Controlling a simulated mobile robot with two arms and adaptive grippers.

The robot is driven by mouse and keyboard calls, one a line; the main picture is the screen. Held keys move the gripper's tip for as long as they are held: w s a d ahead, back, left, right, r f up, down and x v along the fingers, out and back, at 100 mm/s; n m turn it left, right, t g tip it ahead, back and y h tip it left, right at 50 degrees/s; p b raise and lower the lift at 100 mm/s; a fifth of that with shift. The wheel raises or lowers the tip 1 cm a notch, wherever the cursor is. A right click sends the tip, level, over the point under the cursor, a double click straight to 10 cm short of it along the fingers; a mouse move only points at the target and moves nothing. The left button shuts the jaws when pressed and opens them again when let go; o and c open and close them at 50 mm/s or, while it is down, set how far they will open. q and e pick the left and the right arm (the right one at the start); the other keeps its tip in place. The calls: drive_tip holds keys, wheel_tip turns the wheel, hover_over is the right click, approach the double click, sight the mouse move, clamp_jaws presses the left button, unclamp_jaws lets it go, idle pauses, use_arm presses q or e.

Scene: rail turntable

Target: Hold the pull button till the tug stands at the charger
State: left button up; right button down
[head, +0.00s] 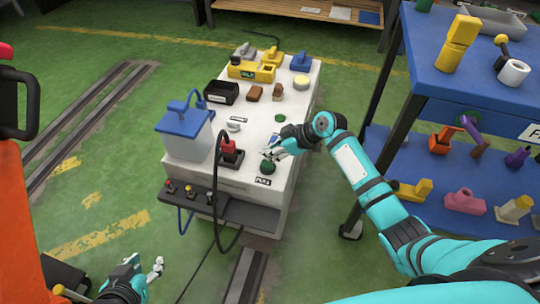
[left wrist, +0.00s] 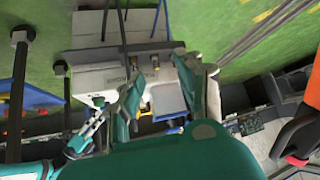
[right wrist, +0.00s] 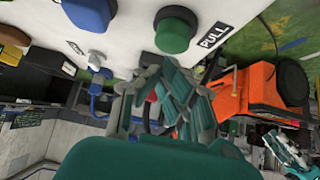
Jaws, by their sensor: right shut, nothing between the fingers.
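The green pull button (head: 267,167), marked by a PULL label (head: 263,181), is on the near end of the white console top. It is large in the right wrist view (right wrist: 174,31), beside its label (right wrist: 215,35). My right gripper (head: 271,153) is shut and empty, close to the button. In the right wrist view its fingertips (right wrist: 158,75) appear just short of the button; contact is not visible. My left gripper (head: 149,266) is open and empty, low beside the console's near end. An orange vehicle (head: 22,190), possibly the tug, is at the left edge. I cannot identify the charger.
The white console (head: 300,105) carries a blue-lidded box (head: 185,130), a black bin (head: 221,92) and a red plug-like part (head: 228,147) with a black cable. A blue shelf (head: 480,85) with coloured parts stands right. Floor rails (head: 85,110) run at left.

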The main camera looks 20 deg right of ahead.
use_arm(q)
drive_tip(key=shift+w+d+r+t, duration=0.25)
drive_tip(key=shift+w+r+t, duration=0.2)
drive_tip(key=shift+w, duration=0.2)
use_arm(e)
drive_tip(key=shift+f, duration=0.45)
